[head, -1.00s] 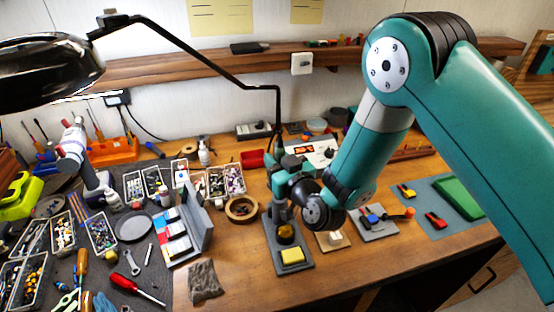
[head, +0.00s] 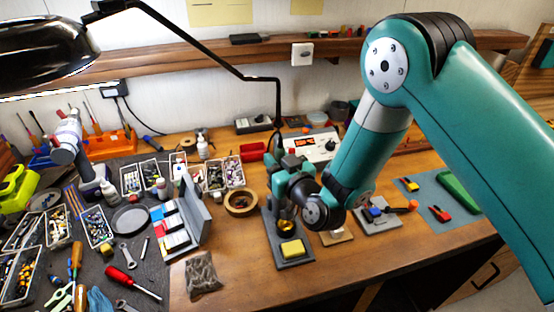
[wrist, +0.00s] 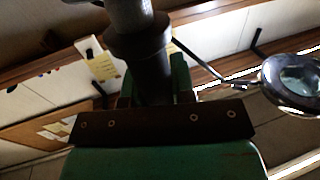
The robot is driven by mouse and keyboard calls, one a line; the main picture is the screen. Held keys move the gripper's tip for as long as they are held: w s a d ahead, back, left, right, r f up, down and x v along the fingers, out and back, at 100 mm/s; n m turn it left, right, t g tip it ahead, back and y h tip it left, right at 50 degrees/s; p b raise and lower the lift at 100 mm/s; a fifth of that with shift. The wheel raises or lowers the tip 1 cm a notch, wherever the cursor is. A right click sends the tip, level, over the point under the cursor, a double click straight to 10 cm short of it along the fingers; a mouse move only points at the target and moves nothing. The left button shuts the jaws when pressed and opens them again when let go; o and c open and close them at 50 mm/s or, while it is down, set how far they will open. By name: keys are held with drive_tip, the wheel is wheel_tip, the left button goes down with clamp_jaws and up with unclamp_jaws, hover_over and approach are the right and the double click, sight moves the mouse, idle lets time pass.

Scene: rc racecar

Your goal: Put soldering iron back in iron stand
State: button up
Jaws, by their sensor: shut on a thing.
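The iron stand (head: 294,262) is a grey base on the wooden bench, with a yellow sponge (head: 292,248) at its front and a brass-coloured part (head: 286,227) behind it. My gripper (head: 281,177) is at the back of the stand, above its base. In the wrist view my gripper (wrist: 153,84) is shut on a dark, round, collared handle, the soldering iron (wrist: 152,68). The iron's tip is hidden, and my wrist covers much of the stand's rear, so I cannot tell whether the iron is inside the holder.
A soldering station (head: 318,144) with a red display stands behind my arm. A grey pad with parts (head: 378,213) lies to the right.

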drive_tip(key=shift+f+b, duration=0.55)
drive_tip(key=shift+f, duration=0.15)
drive_tip(key=o, duration=1.3)
drive_tip(key=shift+o, duration=0.2)
drive_tip(key=b+v, duration=0.2)
drive_tip(key=b, duration=0.1)
drive_tip(key=shift+r, duration=0.15)
drive_tip(key=s+d+b, duration=0.1)
drive_tip(key=s+r+b, duration=0.1)
drive_tip(key=s, duration=0.1)
drive_tip(key=s+d+b, duration=0.1)
drive_tip(key=shift+s+d+r+b, duration=0.15)
drive_tip(key=shift+d+r+b, duration=0.15)
drive_tip(key=shift+r+b, duration=0.1)
